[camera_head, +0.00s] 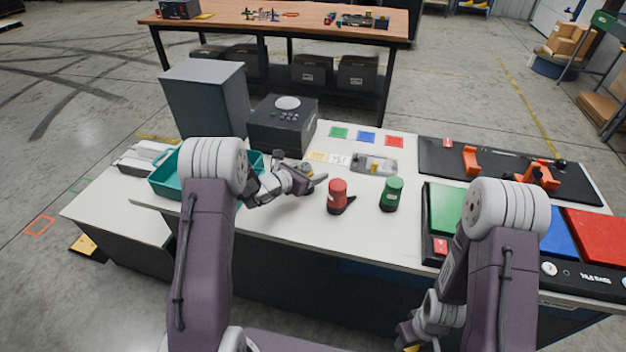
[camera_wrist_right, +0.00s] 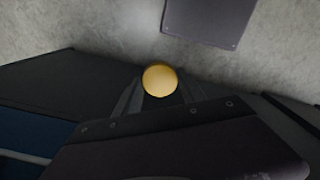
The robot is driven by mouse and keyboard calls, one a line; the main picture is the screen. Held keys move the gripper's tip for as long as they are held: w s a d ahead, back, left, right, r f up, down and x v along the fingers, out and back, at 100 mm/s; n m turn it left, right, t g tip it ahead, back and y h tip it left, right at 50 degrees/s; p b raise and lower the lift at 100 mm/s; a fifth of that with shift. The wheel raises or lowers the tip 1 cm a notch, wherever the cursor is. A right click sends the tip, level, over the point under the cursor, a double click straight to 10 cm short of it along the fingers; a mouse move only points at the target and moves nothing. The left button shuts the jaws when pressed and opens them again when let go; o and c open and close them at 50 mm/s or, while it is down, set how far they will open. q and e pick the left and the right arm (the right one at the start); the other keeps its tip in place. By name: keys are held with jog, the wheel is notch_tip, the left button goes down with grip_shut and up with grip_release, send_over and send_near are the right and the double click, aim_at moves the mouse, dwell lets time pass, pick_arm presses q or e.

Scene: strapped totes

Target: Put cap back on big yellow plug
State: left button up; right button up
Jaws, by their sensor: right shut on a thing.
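My right gripper (camera_wrist_right: 158,100) is shut on a round yellow piece (camera_wrist_right: 160,80), seen face-on between the fingers in the right wrist view; it looks like the cap. In the head view a bit of yellow (camera_head: 411,348) shows at that gripper, low at the bottom edge, in front of the table. My left gripper (camera_head: 316,177) is over the white table, left of the red plug (camera_head: 338,195). A small grey-yellow shape shows at its fingers; I cannot tell whether it is held. The big yellow plug's body is not clearly seen.
A green plug (camera_head: 391,194) stands right of the red one. A grey tray with a small yellow peg (camera_head: 375,165) lies behind them. A teal bin (camera_head: 165,184) and a dark box (camera_head: 283,125) are at the left. Coloured panels (camera_head: 595,235) fill the right side.

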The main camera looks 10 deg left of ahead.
pick_arm(q)
grip_shut()
pick_arm(e)
jog(key=shift+r+p, duration=0.5)
pick_arm(q)
notch_tip(320, 180, up, 10)
jog(key=shift+c, duration=1)
grip_release()
grip_shut()
